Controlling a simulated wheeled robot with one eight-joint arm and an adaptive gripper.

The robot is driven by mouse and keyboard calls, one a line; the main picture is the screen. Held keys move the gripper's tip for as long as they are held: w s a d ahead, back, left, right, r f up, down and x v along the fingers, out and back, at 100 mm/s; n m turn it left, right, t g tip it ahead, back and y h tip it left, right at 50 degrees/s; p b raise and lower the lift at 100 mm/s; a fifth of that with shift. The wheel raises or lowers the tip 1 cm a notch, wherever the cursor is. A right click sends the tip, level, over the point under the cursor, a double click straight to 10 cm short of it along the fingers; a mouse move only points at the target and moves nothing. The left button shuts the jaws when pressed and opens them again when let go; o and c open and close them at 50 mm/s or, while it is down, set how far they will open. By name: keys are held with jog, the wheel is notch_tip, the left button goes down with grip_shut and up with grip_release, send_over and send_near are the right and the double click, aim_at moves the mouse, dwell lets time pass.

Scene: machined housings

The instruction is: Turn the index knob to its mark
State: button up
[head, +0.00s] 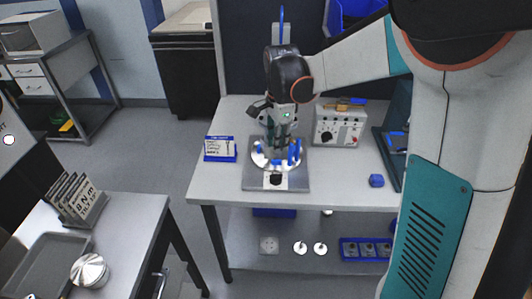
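A grey fixture plate (250,181) lies on the table and carries a light round disc (260,160) with several blue upright pieces around it. The arm hides part of the disc.
A grey control box (350,125) with dark dials stands behind right of the plate. A blue knob-like piece (376,181) lies at the table's right. A card in a blue stand (220,149) is at left. The table's front left is clear.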

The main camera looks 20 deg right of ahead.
aim_at(276, 175)
jog(key=f+b, duration=0.4)
jog(key=f, duration=1)
jog(key=shift+w, duration=0.2)
grip_shut()
